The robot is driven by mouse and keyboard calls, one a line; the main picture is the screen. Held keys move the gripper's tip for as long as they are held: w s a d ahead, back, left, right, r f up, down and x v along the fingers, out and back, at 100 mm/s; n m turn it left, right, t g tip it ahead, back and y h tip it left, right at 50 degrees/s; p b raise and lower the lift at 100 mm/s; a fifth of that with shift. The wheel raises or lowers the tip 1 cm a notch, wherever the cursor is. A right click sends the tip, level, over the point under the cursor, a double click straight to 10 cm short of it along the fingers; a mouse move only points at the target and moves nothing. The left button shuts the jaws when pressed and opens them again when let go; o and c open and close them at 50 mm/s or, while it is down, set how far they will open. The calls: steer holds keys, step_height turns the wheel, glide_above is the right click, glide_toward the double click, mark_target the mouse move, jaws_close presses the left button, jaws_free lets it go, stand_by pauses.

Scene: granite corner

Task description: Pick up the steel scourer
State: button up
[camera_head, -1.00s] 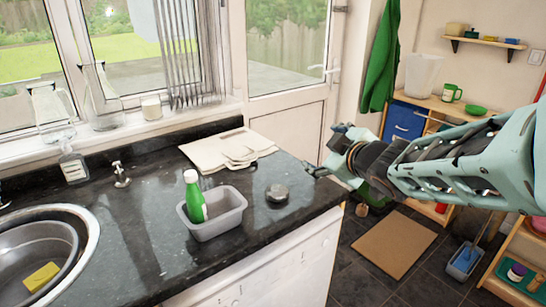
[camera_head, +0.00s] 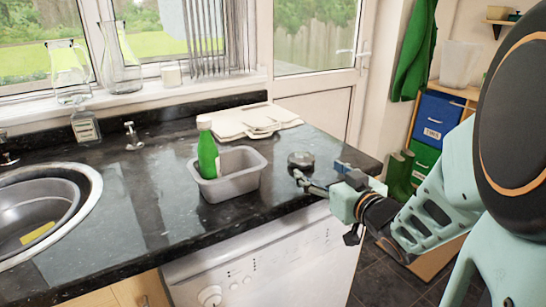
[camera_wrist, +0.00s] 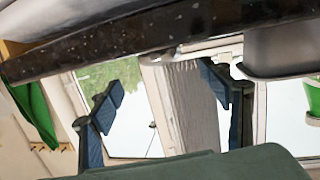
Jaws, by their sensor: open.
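The steel scourer (camera_head: 300,160) is a small, round, dark grey lump on the black granite counter, right of the grey tub. My gripper (camera_head: 320,175) is open and empty at the counter's front edge, just in front of and slightly right of the scourer, apart from it as far as I can tell. The wrist view shows the two blue fingers (camera_wrist: 165,95) spread wide with nothing between them.
A grey tub (camera_head: 243,180) with a green bottle (camera_head: 208,154) stands left of the scourer. The sink (camera_head: 40,205) is at the left. The counter edge (camera_wrist: 150,42) crosses the wrist view.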

mark_target(301, 159)
steer(key=b+x, duration=0.1)
steer(key=x, duration=1)
steer(key=shift+s+b, duration=0.1)
steer(key=shift+b, duration=0.3)
steer(key=c, duration=1)
